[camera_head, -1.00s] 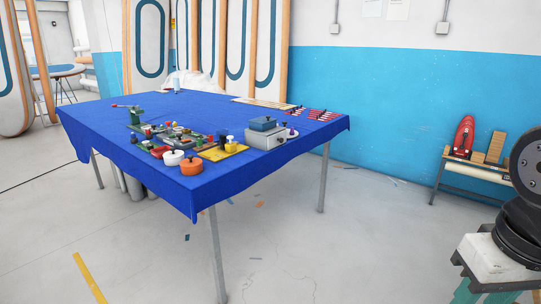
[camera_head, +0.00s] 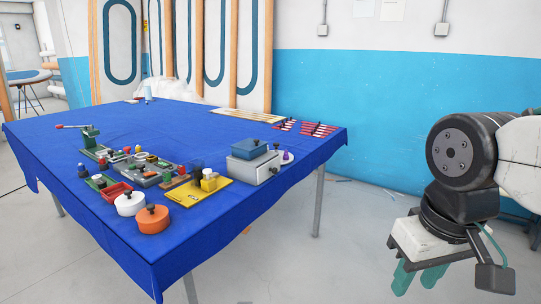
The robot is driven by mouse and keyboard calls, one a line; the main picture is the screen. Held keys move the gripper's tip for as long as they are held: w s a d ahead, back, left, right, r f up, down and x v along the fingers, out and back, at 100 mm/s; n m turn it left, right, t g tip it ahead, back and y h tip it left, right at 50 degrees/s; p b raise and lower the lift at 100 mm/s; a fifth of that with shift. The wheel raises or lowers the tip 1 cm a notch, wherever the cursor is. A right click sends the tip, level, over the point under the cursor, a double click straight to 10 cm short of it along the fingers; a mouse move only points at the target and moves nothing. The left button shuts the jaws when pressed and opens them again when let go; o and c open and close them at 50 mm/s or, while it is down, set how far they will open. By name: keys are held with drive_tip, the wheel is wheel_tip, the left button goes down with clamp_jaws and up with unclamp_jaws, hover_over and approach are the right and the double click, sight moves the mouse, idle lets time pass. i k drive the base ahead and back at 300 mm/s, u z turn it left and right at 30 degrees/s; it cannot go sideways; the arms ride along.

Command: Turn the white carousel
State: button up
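The white carousel (camera_head: 129,205) is a low round white body with a dark knob on top. It stands on the blue-covered table near the front left edge, left of a similar orange round one (camera_head: 151,220). My gripper (camera_head: 418,280) has teal fingers and hangs at the lower right, off the table and far from the carousel. Its fingers are apart with nothing seen between them. The fingertips point down.
The blue table (camera_head: 215,125) also bears a red tray (camera_head: 115,192), a yellow board (camera_head: 198,190), a grey box with a blue lid (camera_head: 253,158) and several red-handled tools (camera_head: 318,129). The table's back middle is clear. Floor lies between table and arm.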

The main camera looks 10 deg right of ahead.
sight(276, 144)
drive_tip(key=z, duration=0.3)
drive_tip(key=k, duration=0.35)
drive_tip(key=u, duration=1.25)
drive_tip(key=i, duration=0.65)
drive_tip(key=z, duration=0.5)
drive_tip(key=i, duration=0.7)
drive_tip(key=z, duration=0.75)
